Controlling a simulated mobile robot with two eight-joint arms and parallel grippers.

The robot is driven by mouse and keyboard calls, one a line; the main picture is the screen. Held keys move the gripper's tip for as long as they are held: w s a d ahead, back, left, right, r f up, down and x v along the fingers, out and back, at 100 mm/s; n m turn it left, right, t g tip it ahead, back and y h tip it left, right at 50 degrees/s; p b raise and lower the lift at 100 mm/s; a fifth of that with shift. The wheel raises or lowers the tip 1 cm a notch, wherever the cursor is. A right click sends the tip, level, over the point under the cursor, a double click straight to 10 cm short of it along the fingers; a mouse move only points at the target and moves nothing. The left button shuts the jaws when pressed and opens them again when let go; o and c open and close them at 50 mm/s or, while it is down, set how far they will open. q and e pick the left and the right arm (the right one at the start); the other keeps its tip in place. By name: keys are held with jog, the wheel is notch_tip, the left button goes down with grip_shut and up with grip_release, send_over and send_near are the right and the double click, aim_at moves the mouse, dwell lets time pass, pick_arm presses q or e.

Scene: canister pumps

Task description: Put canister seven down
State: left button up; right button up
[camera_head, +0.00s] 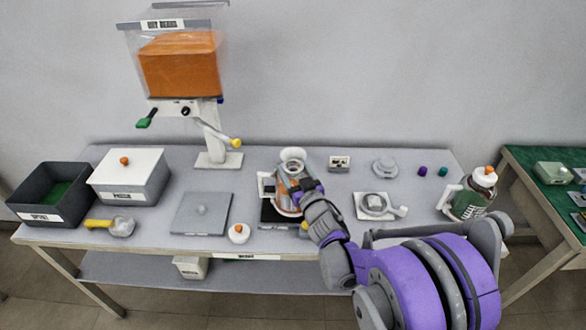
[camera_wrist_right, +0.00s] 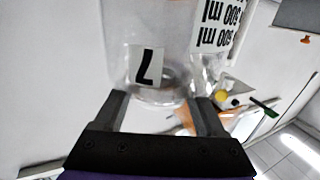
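Canister seven (camera_wrist_right: 148,66) is a clear vessel with a black 7 on a white label, seen close up in the right wrist view. My right gripper (camera_wrist_right: 155,98) has one finger on each side of it and appears shut on it. In the head view the canister (camera_head: 286,206) is over a black pad (camera_head: 270,213) near the table's middle, partly hidden by my right gripper (camera_head: 296,190). I cannot tell whether its base touches the pad. My left gripper is not in view.
A dispenser (camera_head: 180,65) with orange contents stands behind left. A grey plate (camera_head: 201,213), a small round white pot (camera_head: 238,233) and a white-lidded box (camera_head: 130,180) are to the left. A ring on a white square (camera_head: 376,206) and a green-labelled jar (camera_head: 468,203) are to the right.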

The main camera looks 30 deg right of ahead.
jog(key=o, duration=0.4)
jog(key=shift+c, duration=0.2)
jog(key=shift+r, duration=0.1)
jog(key=shift+s+r, duration=0.1)
jog(key=shift+s, duration=0.15)
jog(key=s+a, duration=0.2)
jog(key=s, duration=1)
jog(key=s+a+f+n+g+y, duration=0.1)
jog(key=s+a+f+g, duration=0.4)
jog(key=s, duration=0.3)
jog(key=s+a+f+g+y, duration=0.1)
jog(key=s+a+f+g, duration=0.4)
jog(key=s+a+g, duration=0.2)
jog(key=s+a, duration=0.1)
jog(key=s, duration=0.1)
jog(key=shift+s+a+f+n+g+y+b, duration=0.25)
jog(key=shift+s+f+n+g+y+b, duration=0.05)
jog(key=shift+f+n+g+y, duration=0.1)
